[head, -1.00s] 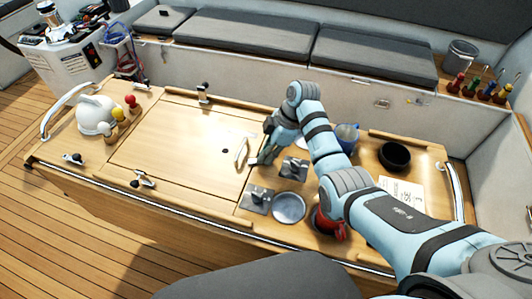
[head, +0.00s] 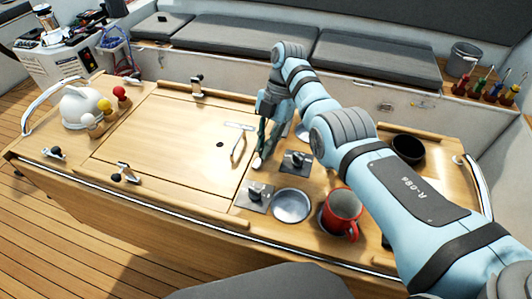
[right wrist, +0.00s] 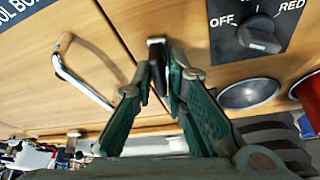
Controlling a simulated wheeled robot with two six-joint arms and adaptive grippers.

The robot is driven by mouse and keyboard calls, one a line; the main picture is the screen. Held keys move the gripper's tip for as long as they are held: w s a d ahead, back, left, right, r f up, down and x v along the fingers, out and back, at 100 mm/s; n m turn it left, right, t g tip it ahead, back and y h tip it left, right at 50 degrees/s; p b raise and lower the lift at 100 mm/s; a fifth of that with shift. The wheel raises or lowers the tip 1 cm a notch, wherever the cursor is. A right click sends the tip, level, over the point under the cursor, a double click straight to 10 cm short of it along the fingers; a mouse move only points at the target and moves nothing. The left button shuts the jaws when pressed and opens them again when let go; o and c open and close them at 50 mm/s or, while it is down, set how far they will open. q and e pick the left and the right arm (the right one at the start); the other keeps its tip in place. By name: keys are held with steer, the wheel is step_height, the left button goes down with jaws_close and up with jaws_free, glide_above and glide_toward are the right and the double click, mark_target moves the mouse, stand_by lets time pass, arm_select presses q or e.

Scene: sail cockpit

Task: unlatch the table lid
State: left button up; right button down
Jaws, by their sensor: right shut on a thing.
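The table lid (head: 165,135) is a pale wooden panel, lying flat and closed. Its bar handle (head: 240,143) stands near its right edge and also shows in the right wrist view (right wrist: 78,75). Black-knobbed latches stand at its far edge (head: 197,86) and near edge (head: 127,173). My right gripper (head: 258,163) is at the lid's right edge, just right of the handle. In the right wrist view its fingertips (right wrist: 160,70) are shut on a small dark latch (right wrist: 157,46). In the head view the gripper hides that latch. My left gripper is out of view.
Knob switch plates (head: 256,198) (head: 296,162), a round metal dish (head: 291,205) and a red mug (head: 341,213) are close right of the gripper. A black bowl (head: 408,148) sits farther right. A white kettle (head: 83,106) stands at the left.

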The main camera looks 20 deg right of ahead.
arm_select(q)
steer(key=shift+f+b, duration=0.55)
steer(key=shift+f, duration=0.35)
arm_select(e)
steer(key=shift+s+f+n, duration=0.1)
steer(key=shift+f+n, duration=0.05)
steer(key=shift+n, duration=0.25)
steer(key=c, duration=1.7)
jaws_free()
steer(key=shift+a, duration=0.1)
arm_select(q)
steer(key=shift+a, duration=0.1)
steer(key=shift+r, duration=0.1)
